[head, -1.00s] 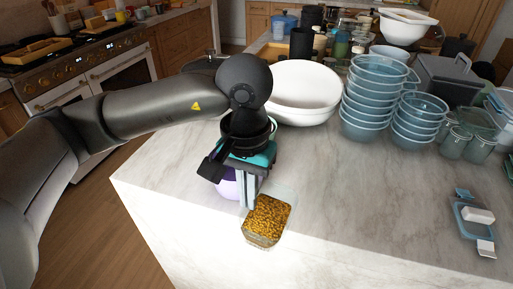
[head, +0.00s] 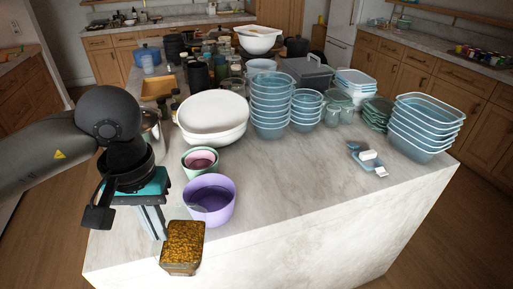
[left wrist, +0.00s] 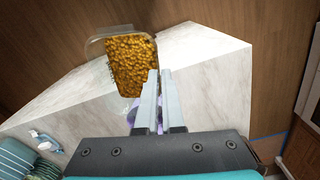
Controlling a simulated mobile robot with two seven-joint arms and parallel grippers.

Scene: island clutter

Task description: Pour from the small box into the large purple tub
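The small box (head: 183,246) is a clear, square container filled with golden-brown bits. It also shows in the left wrist view (left wrist: 131,62). My left gripper (head: 158,234) has its narrow fingers close together at the box's side wall, pinching it; the exact contact is partly hidden. The box appears at the counter's front edge, roughly upright with its contents inside. The large purple tub (head: 208,200) stands on the counter behind and right of the box, its visible interior empty. In the left wrist view the fingers (left wrist: 159,72) mostly cover the tub. My right gripper is not in view.
Small nested green and pink bowls (head: 200,161) stand behind the tub, with a large white bowl (head: 212,125) beyond. Stacked blue bowls (head: 270,107) are further right. A small blue container with white pieces (head: 369,160) lies right. The marble counter (head: 300,180) is clear right of the tub.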

